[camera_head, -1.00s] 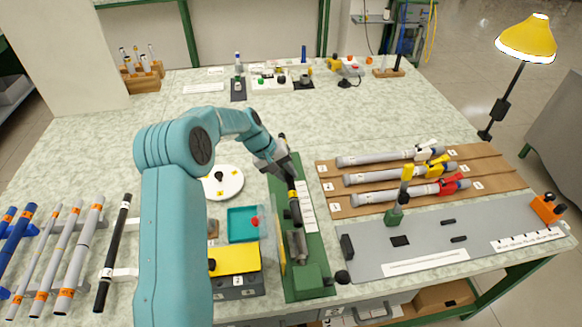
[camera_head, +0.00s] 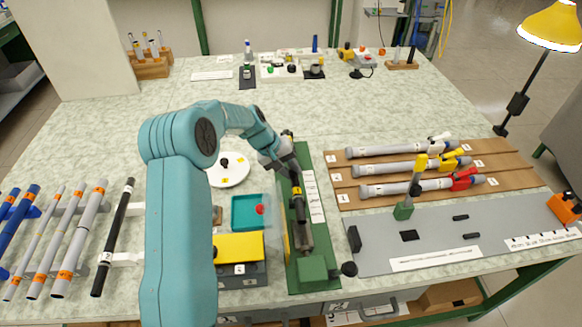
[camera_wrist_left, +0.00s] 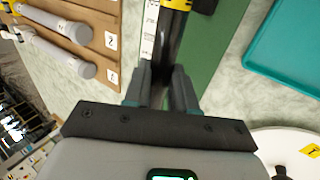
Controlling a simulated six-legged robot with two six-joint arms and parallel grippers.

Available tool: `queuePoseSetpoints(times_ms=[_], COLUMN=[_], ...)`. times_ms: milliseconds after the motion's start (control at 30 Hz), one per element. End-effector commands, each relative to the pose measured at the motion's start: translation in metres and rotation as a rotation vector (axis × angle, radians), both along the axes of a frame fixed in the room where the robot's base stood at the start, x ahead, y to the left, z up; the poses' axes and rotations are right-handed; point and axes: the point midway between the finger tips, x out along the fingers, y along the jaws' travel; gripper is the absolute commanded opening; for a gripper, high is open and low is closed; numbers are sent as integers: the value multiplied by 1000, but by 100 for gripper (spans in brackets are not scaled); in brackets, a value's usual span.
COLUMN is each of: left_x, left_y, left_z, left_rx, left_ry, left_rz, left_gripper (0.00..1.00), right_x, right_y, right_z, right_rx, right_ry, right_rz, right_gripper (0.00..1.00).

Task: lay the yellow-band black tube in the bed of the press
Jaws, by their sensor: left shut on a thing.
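The black tube with a yellow band (camera_head: 298,204) lies lengthwise over the green press (camera_head: 313,271), its near end by the press's grey cylinder part. My left gripper (camera_head: 287,168) is shut on the tube behind the yellow band. In the left wrist view, the fingers (camera_wrist_left: 161,92) close around the black tube (camera_wrist_left: 170,48), and the yellow band (camera_wrist_left: 177,4) shows at the top edge. The green press base (camera_wrist_left: 212,60) shows beside and beneath it. I cannot tell whether the tube touches the bed. My right gripper is not in view.
A teal tray (camera_head: 236,212) and a yellow-topped box (camera_head: 239,247) stand left of the press. A white round plate (camera_head: 228,171) lies behind them. Grey tubes on a brown rack (camera_head: 505,171) and a grey board (camera_head: 480,243) are to the right. Other tubes lie at far left.

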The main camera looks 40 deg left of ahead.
Motion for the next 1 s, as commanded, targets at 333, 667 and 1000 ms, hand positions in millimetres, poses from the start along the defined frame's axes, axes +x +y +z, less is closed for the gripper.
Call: queuePoseSetpoints(times_ms=[333, 667, 1000], left_x=[2, 2, 2], left_y=[0, 0, 0], left_z=[-19, -20, -27], left_rx=[0, 0, 0], left_ry=[-1, 0, 0], left_rz=[0, 0, 0], left_gripper=[8, 8, 8], right_x=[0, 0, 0], right_y=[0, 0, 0], right_z=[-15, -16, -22], right_rx=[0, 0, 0], right_ry=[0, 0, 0], right_rz=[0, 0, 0], right_gripper=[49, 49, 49])
